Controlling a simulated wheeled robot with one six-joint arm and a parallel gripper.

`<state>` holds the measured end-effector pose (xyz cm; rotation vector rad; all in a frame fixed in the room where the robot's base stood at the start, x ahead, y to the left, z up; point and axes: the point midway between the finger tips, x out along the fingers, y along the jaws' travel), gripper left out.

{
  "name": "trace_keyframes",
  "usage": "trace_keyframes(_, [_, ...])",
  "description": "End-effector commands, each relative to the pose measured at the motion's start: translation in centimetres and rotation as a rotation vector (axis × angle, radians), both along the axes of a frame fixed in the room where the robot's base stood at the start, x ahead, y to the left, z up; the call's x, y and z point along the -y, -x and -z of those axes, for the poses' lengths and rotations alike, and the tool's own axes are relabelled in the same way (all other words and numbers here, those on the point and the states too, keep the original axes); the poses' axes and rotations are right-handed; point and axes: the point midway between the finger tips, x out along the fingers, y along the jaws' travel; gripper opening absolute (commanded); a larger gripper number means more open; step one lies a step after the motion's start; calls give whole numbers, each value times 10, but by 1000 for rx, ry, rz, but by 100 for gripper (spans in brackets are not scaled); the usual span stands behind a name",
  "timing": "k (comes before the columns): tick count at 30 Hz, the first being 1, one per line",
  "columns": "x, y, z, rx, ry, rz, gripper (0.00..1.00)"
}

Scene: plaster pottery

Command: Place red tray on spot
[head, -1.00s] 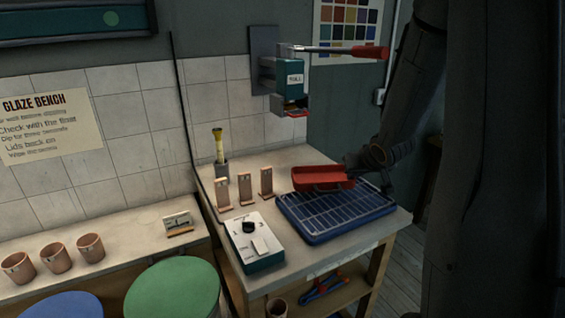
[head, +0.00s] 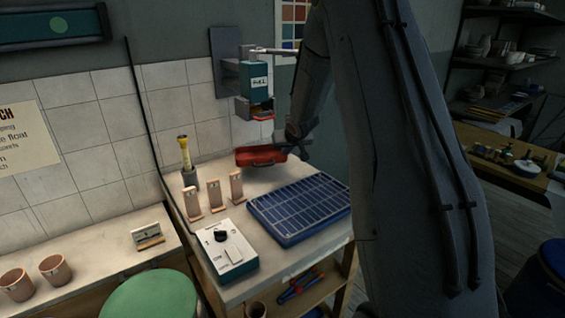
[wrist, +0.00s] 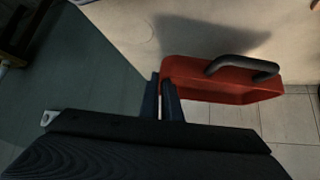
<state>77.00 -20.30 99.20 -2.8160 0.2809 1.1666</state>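The red tray (head: 262,156) is at the back of the bench, below the wall-mounted teal device. In the wrist view the red tray (wrist: 215,80) shows a dark curved handle on its far wall. My gripper (head: 290,150) is at the tray's right end in the head view. In the wrist view my gripper (wrist: 167,100) has its two fingers close together at the tray's near left edge, shut on it. The tray's shadow falls on the pale bench top, so it seems held above it. A faint round outline (wrist: 138,27) marks the bench near the tray.
A blue gridded rack (head: 300,208) covers the bench's front right. A white control box (head: 226,250), several upright tan tiles (head: 215,190) and a yellow-handled tool in a holder (head: 187,165) stand left. The teal wall device (head: 257,90) overhangs the tray.

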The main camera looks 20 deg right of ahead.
Motion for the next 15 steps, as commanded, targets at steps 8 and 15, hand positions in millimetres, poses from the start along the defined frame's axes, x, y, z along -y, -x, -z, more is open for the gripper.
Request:
trace_keyframes(8, [-4, -21, 22, 0, -1, 1, 0])
trace_keyframes(15, [-4, -21, 38, 0, -1, 1, 0])
